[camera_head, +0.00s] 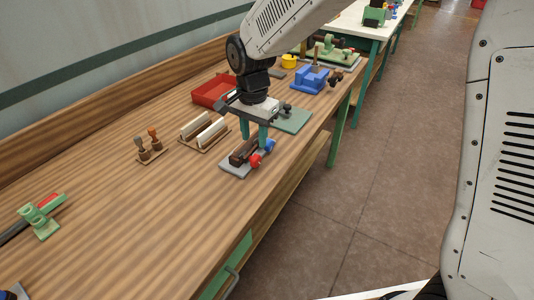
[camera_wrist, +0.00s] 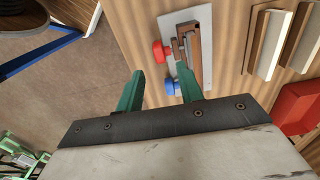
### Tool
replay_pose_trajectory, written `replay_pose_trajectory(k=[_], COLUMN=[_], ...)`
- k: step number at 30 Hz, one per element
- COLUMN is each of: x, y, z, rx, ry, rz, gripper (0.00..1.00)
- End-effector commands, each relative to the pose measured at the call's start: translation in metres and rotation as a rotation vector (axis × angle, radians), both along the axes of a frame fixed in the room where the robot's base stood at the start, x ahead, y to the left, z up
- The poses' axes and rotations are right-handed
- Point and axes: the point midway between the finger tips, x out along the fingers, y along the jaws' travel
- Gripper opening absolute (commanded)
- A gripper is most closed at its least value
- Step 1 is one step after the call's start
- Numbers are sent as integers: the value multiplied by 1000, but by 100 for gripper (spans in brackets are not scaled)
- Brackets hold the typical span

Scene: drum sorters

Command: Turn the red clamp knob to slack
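The red clamp knob (camera_head: 256,161) sits on the front side of a small fixture with a dark brown block, on a light grey base plate (camera_head: 233,169). In the wrist view the red knob (camera_wrist: 158,50) lies just beyond the gap between the fingertips, apart from them. A blue knob (camera_head: 269,146) is beside it on the same side; it also shows in the wrist view (camera_wrist: 171,88). My gripper (camera_head: 254,138) is above the fixture, fingers pointing down. In the wrist view its two green fingers (camera_wrist: 159,72) are apart with nothing held between them. The fingers partly cover the fixture.
A rack with two pale bars (camera_head: 205,132) stands left of the fixture, with a red bin (camera_head: 211,91) behind. A green plate (camera_head: 292,121) and a blue block (camera_head: 309,80) lie farther right. The bench's front edge is close to the fixture; bare wood lies to its left.

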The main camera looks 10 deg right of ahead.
Motion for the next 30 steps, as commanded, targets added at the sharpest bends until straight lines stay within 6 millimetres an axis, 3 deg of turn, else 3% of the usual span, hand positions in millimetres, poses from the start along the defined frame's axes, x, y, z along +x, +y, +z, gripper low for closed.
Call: replay_pose_trajectory(k=[5, 16, 28, 30], x=[-1, -1, 0, 0], y=[-2, -2, -1, -2], z=[-15, -70, -79, -79], rx=[-5, -5, -4, -4], ry=[4, 3, 1, 1], rz=[29, 27, 27, 27], gripper=[37, 37, 37, 18])
